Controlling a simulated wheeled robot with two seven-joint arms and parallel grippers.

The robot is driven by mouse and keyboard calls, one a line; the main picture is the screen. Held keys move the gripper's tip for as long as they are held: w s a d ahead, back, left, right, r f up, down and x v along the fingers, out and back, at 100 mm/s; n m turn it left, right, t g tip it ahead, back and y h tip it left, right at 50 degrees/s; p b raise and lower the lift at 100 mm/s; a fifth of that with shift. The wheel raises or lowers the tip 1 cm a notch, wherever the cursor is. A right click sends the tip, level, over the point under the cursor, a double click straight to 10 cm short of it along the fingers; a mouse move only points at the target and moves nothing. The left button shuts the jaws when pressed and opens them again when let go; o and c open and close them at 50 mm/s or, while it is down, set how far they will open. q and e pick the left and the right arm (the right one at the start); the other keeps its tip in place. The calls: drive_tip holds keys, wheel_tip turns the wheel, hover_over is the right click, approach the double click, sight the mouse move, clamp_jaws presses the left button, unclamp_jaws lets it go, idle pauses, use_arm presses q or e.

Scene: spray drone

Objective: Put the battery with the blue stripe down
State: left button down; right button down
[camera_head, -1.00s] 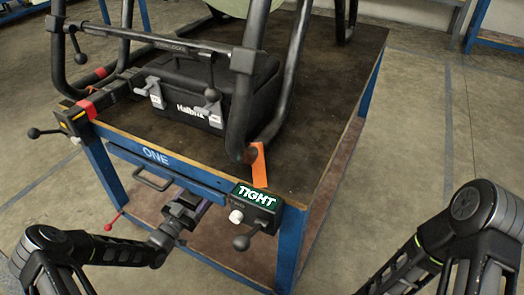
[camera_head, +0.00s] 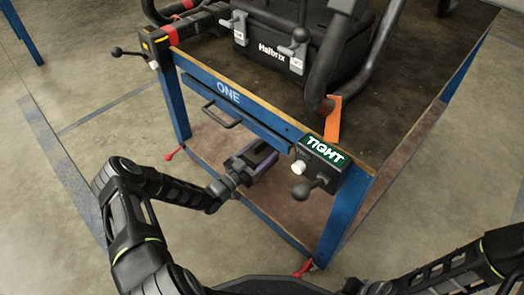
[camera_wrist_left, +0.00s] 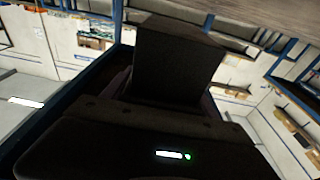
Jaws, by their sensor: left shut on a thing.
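My left gripper (camera_head: 243,168) reaches under the worktop of the blue bench (camera_head: 195,74), above its lower shelf. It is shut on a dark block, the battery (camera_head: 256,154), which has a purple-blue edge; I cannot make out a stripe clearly. In the left wrist view the battery (camera_wrist_left: 178,62) is a large dark block in front of the gripper body, and the fingers are lost in shadow. I cannot tell whether the battery touches the shelf (camera_head: 205,143). My right arm enters at the lower right, but its gripper is out of view.
A black "Halbrix" case (camera_head: 270,42) sits on the worktop among black tubes. A clamp box marked "TIGHT" (camera_head: 322,155) with a lever juts from the bench front, close right of the gripper. Another clamp (camera_head: 158,45) is at the left corner.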

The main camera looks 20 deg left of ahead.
use_arm(q)
wheel_tip(320, 180, down, 3)
drive_tip(key=shift+f+b, duration=0.2)
drive_tip(key=shift+b, duration=0.7)
drive_tip(key=shift+c, duration=1.2)
unclamp_jaws()
drive_tip(key=shift+f, duration=0.2)
drive_tip(key=shift+s+r, duration=0.1)
